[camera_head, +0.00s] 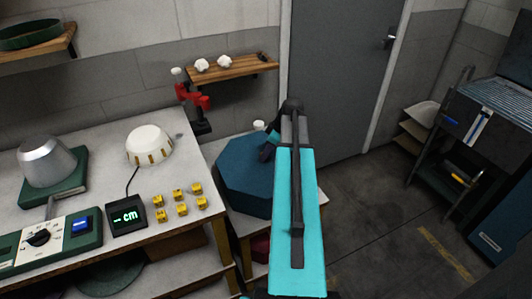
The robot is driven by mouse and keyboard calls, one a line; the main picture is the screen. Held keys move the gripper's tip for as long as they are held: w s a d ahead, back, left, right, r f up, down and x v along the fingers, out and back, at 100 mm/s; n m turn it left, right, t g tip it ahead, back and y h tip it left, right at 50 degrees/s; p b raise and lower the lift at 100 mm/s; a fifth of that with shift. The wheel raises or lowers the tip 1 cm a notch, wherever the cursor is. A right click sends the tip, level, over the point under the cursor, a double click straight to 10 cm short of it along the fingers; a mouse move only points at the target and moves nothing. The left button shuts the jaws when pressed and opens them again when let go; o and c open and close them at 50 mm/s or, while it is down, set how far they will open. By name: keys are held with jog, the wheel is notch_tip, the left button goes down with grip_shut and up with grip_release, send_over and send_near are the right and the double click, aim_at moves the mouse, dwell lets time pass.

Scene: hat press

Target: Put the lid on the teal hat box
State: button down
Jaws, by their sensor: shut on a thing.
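A teal octagonal lid (240,160) shows as a flat, closed top on a low stand right of the workbench. The teal hat box (246,202) shows as the side wall below it. I cannot tell whether the lid is fully seated or slightly raised. My gripper (268,149) is at the right part of the lid and is shut on it; the exact grip is small and dark. My cyan arm reaches across from the front and hides the right side of the box and lid.
The workbench (90,187) at left holds a metal hat form, a white cap-like piece (149,145), a display (127,215) and several yellow blocks. A red and black tool (195,101) stands behind. A wall shelf (235,68) is above. Floor at right is open before a dark machine (490,130).

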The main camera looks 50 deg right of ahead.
jog(key=shift+f, duration=0.35)
dwell(0.4)
jog(key=c, duration=1.4)
grip_release()
jog(key=shift+o, duration=0.2)
jog(key=shift+r, duration=0.1)
jog(key=b+v, duration=0.2)
jog(key=v, duration=1.1)
jog(key=shift+s+r, duration=0.25)
jog(key=shift+r, duration=0.05)
